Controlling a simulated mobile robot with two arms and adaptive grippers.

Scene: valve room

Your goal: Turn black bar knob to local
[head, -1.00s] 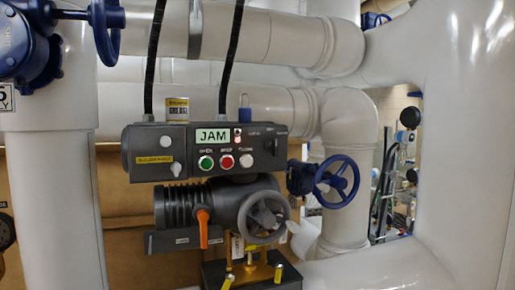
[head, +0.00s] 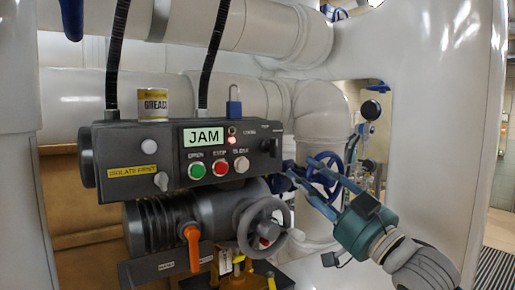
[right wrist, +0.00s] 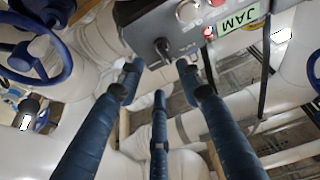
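The black bar knob (head: 271,147) is at the right end of the dark control box (head: 110,150), beside small labels, one reading LOCAL; its exact angle is hard to read. In the right wrist view the knob (right wrist: 163,47) stands out from the box face, seen upside down. My right gripper (head: 305,170) is to the right of the box, its fingers pointing left toward it. In the right wrist view its fingers (right wrist: 158,78) are spread, with the knob seen beyond the gap between them, apart from them. My left gripper is not in view.
The box has a JAM sign (head: 204,137), green, red and white buttons, and a blue padlock (head: 234,103) on top. A grey handwheel (head: 264,228) and orange lever (head: 193,247) sit below. A blue valve wheel (head: 325,172) is behind my gripper. Large white pipes surround the area.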

